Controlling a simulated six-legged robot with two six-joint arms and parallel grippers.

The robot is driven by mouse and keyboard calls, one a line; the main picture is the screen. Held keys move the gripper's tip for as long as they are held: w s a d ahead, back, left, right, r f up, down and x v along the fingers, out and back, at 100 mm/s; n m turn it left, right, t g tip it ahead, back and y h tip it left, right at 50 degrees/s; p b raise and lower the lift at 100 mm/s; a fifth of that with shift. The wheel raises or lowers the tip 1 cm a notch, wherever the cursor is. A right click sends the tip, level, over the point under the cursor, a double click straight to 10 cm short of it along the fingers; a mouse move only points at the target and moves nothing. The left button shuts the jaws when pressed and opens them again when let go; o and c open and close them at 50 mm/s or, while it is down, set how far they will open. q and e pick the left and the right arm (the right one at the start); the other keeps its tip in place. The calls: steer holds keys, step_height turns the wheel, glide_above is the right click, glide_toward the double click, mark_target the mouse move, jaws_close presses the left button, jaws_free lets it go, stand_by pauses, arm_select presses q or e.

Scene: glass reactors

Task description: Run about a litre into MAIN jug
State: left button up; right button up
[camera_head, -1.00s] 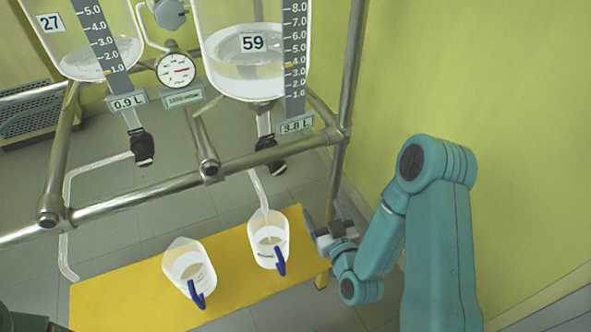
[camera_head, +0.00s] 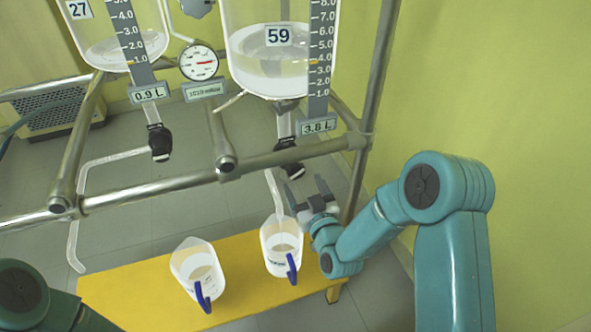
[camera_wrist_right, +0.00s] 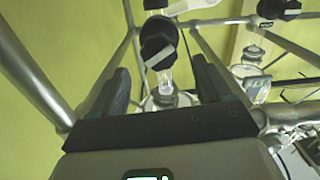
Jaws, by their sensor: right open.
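Glass vessel 59 (camera_head: 268,72) reads 3.8 L and has a black tap (camera_head: 290,160) with an outlet tube below it. Vessel 27 (camera_head: 118,48) reads 0.9 L and has its own black tap (camera_head: 160,142). A clear jug (camera_head: 282,243) with a blue handle stands under the tube of vessel 59. A second such jug (camera_head: 196,268) stands to its left; I cannot read which is MAIN. My right gripper (camera_head: 309,190) is open, just below the tap of vessel 59. In the right wrist view a black tap knob (camera_wrist_right: 158,45) shows ahead between the open fingers.
Both jugs stand on a yellow bench (camera_head: 130,295). A metal rail (camera_head: 150,193) crosses in front of the taps, and an upright post (camera_head: 378,90) stands right of vessel 59. A round gauge (camera_head: 198,62) hangs between the vessels. A yellow-green wall is at the right.

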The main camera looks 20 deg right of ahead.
mark_target(297, 173)
steer(key=w, duration=0.7)
steer(key=shift+w+a+b, duration=0.1)
steer(key=shift+w+b, duration=0.05)
steer(key=shift+b, duration=0.2)
arm_select(q)
steer(key=shift+f, duration=0.4)
arm_select(e)
steer(key=shift+c, duration=0.3)
steer(key=c, duration=0.9)
steer(key=shift+f, duration=0.1)
steer(key=shift+c, duration=0.2)
steer(key=m+b, duration=0.4)
steer(key=b, duration=0.2)
steer(key=shift+f+m, duration=0.15)
steer(key=shift+m, duration=0.45)
arm_select(q)
steer(key=shift+n+t, duration=0.3)
steer(key=f, duration=0.2)
steer(key=w+a+f, duration=0.1)
steer(key=f, duration=0.2)
steer(key=shift+w+a+f, duration=0.15)
steer(key=shift+f, duration=0.2)
arm_select(e)
steer(key=shift+r, duration=0.3)
